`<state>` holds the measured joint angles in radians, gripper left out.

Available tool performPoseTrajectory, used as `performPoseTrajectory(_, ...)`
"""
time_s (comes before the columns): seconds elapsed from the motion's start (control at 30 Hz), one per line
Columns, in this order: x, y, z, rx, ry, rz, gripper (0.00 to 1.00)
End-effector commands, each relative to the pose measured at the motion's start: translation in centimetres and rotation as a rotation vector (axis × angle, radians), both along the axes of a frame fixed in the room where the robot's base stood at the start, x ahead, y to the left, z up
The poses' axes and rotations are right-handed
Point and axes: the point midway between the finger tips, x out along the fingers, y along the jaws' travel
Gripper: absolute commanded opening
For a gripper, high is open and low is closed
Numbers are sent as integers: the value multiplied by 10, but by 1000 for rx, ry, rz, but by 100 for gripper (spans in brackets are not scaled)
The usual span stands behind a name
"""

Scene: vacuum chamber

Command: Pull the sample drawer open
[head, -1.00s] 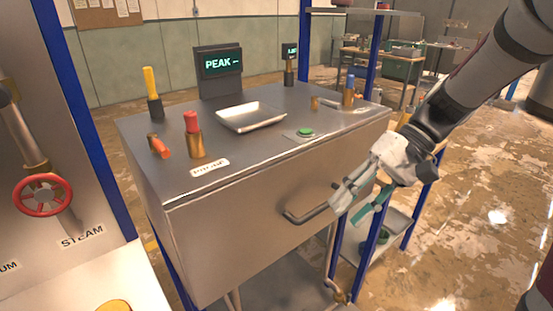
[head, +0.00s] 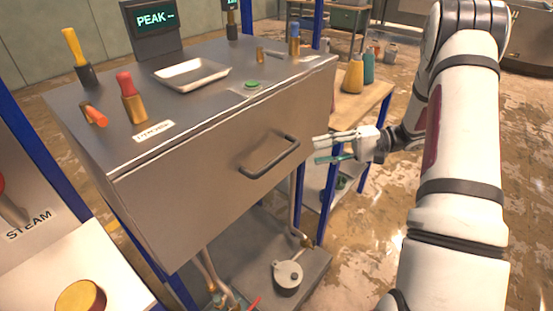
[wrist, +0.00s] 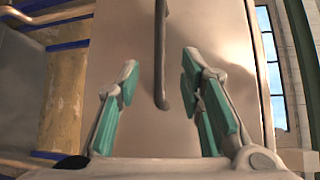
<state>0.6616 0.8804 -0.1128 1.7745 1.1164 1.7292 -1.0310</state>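The sample drawer's plain metal front (head: 200,175) looks flush with the grey cabinet below the worktop. Its dark bar handle (head: 268,160) sticks out from the front, towards the right side. My gripper (head: 317,150) is open and empty, just right of the handle in the head view, with its fingers pointing left towards the front. In the wrist view the handle (wrist: 160,60) runs lengthwise down the middle, between the two teal-padded fingers (wrist: 158,68) and apart from both. How far the fingertips are from the handle in depth is hard to tell.
The worktop (head: 215,110) holds a metal tray (head: 190,73), a green button (head: 252,85), a PEAK display and coloured-handled tools. Blue posts (head: 330,200) and a wooden bench (head: 362,100) with bottles stand to the right. A lidded pot (head: 288,275) sits on the lower shelf.

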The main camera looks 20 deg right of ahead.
Motion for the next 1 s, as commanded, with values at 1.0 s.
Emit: performPoseTrajectory(1.0, 30, 120, -17, -3, 1, 2, 35)
